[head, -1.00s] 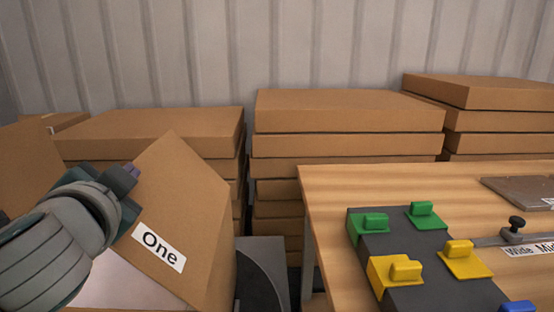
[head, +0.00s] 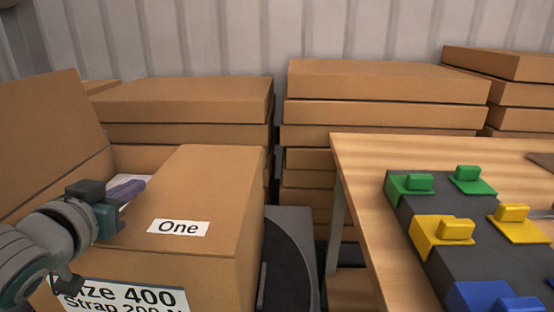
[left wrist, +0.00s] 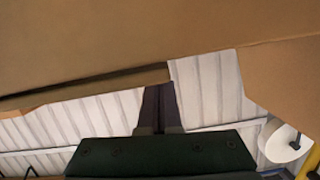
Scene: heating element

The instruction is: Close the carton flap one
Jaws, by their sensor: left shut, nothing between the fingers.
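The carton (head: 240,240) stands at the lower left in the head view, with a "Size 400" label on its front. Its flap labelled "One" (head: 215,190) lies nearly flat over the right part of the top. Another flap (head: 45,130) stands up at the left, and a gap between them shows a pale inside. My left gripper (head: 138,190) is shut and empty, at the left edge of flap one; I cannot tell if it touches. In the left wrist view its fingers (left wrist: 158,105) point at a brown cardboard surface (left wrist: 100,45). My right gripper is not in view.
Stacked flat cartons (head: 385,82) stand along the corrugated wall behind. A wooden table (head: 365,165) at the right bears a dark block with green, yellow and blue pieces (head: 445,230). A dark grey object (head: 290,255) stands between carton and table.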

